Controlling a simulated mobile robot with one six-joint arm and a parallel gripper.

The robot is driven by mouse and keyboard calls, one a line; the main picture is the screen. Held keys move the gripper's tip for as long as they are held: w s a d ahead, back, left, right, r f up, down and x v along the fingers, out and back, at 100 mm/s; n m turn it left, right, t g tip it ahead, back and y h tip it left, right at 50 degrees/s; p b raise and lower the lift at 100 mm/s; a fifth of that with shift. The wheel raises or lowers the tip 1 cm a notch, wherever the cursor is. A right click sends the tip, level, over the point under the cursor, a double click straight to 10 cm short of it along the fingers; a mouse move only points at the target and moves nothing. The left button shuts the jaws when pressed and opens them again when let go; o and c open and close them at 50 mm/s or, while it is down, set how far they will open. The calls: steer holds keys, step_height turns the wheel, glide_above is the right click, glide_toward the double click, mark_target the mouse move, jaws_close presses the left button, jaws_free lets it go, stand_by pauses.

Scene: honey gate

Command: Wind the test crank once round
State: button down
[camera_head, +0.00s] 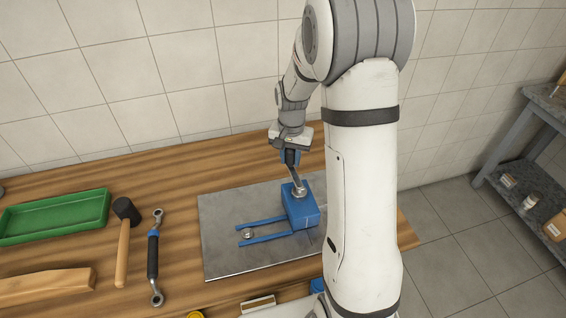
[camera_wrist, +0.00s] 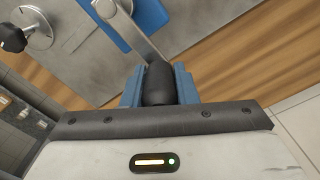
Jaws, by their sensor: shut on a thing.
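The test crank is a flat metal arm (camera_head: 297,181) on top of a blue box (camera_head: 301,211), with a black upright handle at its outer end. The box stands on a grey metal plate (camera_head: 222,222). My gripper (camera_head: 290,157) is shut on the black handle, on the far side of the box. In the wrist view the handle (camera_wrist: 158,84) sits between my two blue fingers, and the crank arm (camera_wrist: 139,38) runs up and left from it to the blue box (camera_wrist: 145,18). In the head view the fingers hide most of the handle.
Two blue rails (camera_head: 262,221) extend left from the box, with a small metal disc (camera_head: 247,234) between them. A metal disc with a black knob (camera_wrist: 14,38) shows in the wrist view. A wrench (camera_head: 154,258), mallet (camera_head: 124,240) and green tray (camera_head: 55,216) lie left of the plate.

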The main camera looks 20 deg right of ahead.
steer(key=shift+d+m, duration=0.2)
steer(key=shift+m, duration=0.1)
steer(key=c, duration=1.1)
jaws_free()
steer(key=shift+c, duration=0.2)
steer(key=shift+r, duration=0.1)
step_height(320, 180, up, 8)
steer(key=shift+f+b, duration=0.15)
steer(key=shift+b, duration=0.25)
